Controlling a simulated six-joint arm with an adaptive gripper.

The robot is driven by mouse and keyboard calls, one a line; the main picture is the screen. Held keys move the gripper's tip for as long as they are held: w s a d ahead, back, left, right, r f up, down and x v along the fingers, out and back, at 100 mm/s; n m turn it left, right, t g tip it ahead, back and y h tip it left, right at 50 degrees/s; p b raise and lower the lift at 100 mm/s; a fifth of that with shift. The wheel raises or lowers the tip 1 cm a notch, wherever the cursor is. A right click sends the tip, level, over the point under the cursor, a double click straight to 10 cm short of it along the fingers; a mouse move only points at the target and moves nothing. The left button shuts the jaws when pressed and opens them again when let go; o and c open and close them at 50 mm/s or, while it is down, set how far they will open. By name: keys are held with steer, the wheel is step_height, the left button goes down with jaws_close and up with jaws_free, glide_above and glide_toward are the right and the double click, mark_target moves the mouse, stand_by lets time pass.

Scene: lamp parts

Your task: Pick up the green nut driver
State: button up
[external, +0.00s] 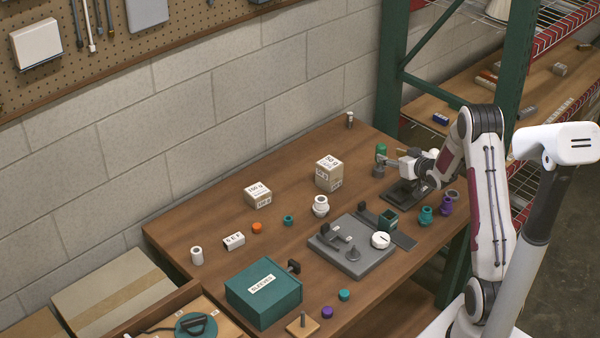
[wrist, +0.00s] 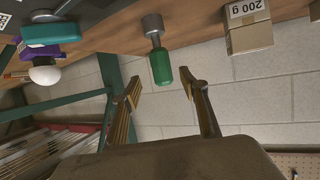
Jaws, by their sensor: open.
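The green nut driver (external: 381,149) stands upright at the back right of the table in the external view, green handle up. In the wrist view the nut driver (wrist: 160,66) hangs handle-down in the picture, its grey socket end at the table. My gripper (external: 383,160) is at the driver in the external view and partly covers it. In the wrist view my gripper (wrist: 160,84) is open. The handle's free end reaches the gap between the fingertips, with space visible on both sides. Nothing is held.
A block marked 200 g (wrist: 248,24) stands to the right of the driver in the wrist view. The wall (external: 270,110) is behind. A green rack post (external: 391,75) rises behind my arm. A grey fixture (external: 352,262) and a teal box (external: 264,303) occupy the table's front.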

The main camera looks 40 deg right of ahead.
mark_target(384, 154)
steer(key=shift+x, duration=0.8)
steer(key=shift+x, duration=2.6)
steer(key=shift+a+f, duration=0.1)
steer(key=shift+f, duration=0.05)
jaws_close()
